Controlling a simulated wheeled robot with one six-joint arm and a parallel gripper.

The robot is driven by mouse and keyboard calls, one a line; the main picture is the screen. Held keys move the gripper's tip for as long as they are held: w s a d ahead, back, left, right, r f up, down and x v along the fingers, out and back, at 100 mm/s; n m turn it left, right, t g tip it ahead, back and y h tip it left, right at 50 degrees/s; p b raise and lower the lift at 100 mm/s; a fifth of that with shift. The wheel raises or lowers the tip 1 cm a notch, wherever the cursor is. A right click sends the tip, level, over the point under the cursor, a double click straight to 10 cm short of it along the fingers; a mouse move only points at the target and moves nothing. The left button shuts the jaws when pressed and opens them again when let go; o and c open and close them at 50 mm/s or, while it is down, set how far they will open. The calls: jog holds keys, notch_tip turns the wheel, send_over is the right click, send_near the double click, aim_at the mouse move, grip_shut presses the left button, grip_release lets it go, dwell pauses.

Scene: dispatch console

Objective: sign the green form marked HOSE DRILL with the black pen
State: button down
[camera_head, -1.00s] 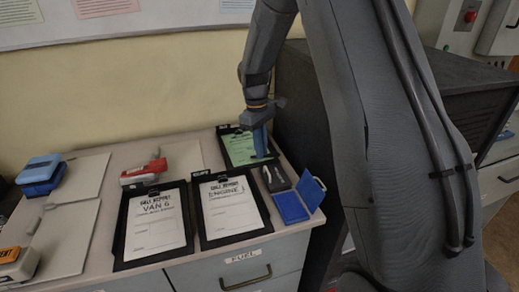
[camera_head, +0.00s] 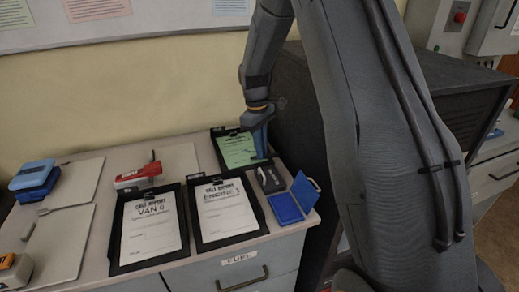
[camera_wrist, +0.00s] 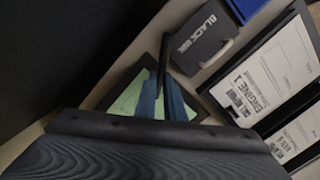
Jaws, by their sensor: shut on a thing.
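The green form (camera_head: 237,149) lies on a black clipboard (camera_head: 218,132) at the back right of the counter; its heading is not readable. My gripper (camera_head: 262,150) points down over the form's right side. In the wrist view, its blue fingers (camera_wrist: 163,102) are shut on the black pen (camera_wrist: 164,62), a dark stick between them. The green form (camera_wrist: 126,103) shows behind the fingers there. I cannot tell whether the pen's tip touches the paper.
A dark block marked BLACK INK (camera_wrist: 204,37) stands beside the form. An open blue ink pad (camera_head: 287,209) lies in front. ENGINE (camera_head: 225,210) and VAN 6 (camera_head: 151,229) clipboards lie nearer. A red stapler-like item (camera_head: 138,176) is left. A dark cabinet (camera_head: 300,100) rises right.

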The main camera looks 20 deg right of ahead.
jog(key=shift+s+d, duration=0.15)
jog(key=shift+d, duration=0.05)
jog(key=shift+s+d, duration=0.1)
jog(key=shift+d, duration=0.2)
jog(key=shift+d, duration=0.2)
jog(key=shift+w+d+p, duration=0.25)
jog(key=shift+d+p, duration=0.05)
jog(key=shift+d, duration=0.05)
jog(key=shift+d, duration=0.2)
jog(key=shift+w+d, duration=0.2)
jog(key=shift+d, duration=0.05)
jog(key=shift+s+a+p, duration=0.15)
jog(key=shift+a+p, duration=0.15)
jog(key=shift+a, duration=0.25)
jog(key=shift+a, duration=0.45)
jog(key=shift+s+a+p, duration=0.15)
jog(key=shift+a+p, duration=0.15)
jog(key=shift+a, duration=0.1)
